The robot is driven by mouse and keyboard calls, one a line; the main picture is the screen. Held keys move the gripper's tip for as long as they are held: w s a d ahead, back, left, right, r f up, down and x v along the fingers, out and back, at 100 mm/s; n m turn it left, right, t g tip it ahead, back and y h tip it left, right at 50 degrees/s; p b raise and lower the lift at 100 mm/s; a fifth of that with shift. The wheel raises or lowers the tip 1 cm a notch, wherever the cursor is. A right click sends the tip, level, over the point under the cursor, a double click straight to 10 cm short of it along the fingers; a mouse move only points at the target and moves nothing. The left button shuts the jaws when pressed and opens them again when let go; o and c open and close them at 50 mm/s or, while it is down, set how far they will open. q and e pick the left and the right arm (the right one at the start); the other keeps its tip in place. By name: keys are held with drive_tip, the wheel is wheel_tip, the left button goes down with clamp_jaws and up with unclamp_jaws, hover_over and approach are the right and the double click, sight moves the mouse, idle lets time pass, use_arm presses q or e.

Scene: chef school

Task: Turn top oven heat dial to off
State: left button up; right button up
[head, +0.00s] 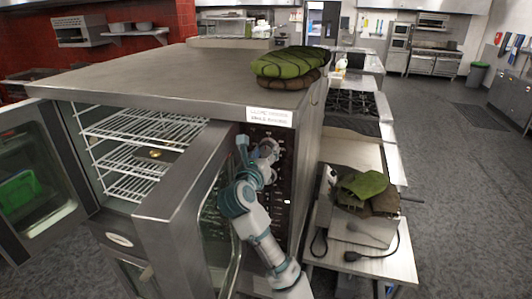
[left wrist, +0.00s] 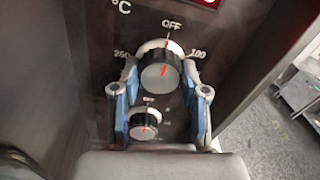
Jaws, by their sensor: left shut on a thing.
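The top oven heat dial (left wrist: 161,72) is a round silver and dark knob in the left wrist view. Its red mark points up, close to the OFF label (left wrist: 171,25). My left gripper (left wrist: 160,68) is shut on this dial, with one blue-grey finger on each side. In the head view my left gripper (head: 258,152) is at the oven's control panel (head: 284,143), where the arm hides much of the panel and the dial cannot be made out. A smaller dial (left wrist: 145,124) sits below, between the fingers. My right gripper is not in view.
The oven door (head: 182,205) stands open just left of my arm, with wire racks (head: 135,160) inside. Green and brown mitts (head: 290,65) lie on the oven top. A side table (head: 375,262) with another mitt (head: 364,184) is to the right. The floor farther right is clear.

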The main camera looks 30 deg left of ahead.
use_arm(q)
drive_tip(key=o, duration=1.1)
drive_tip(key=shift+w+f, duration=0.1)
drive_tip(key=shift+f, duration=0.2)
drive_tip(key=shift+o, duration=0.2)
drive_tip(key=shift+r, duration=0.1)
drive_tip(key=v, duration=0.7)
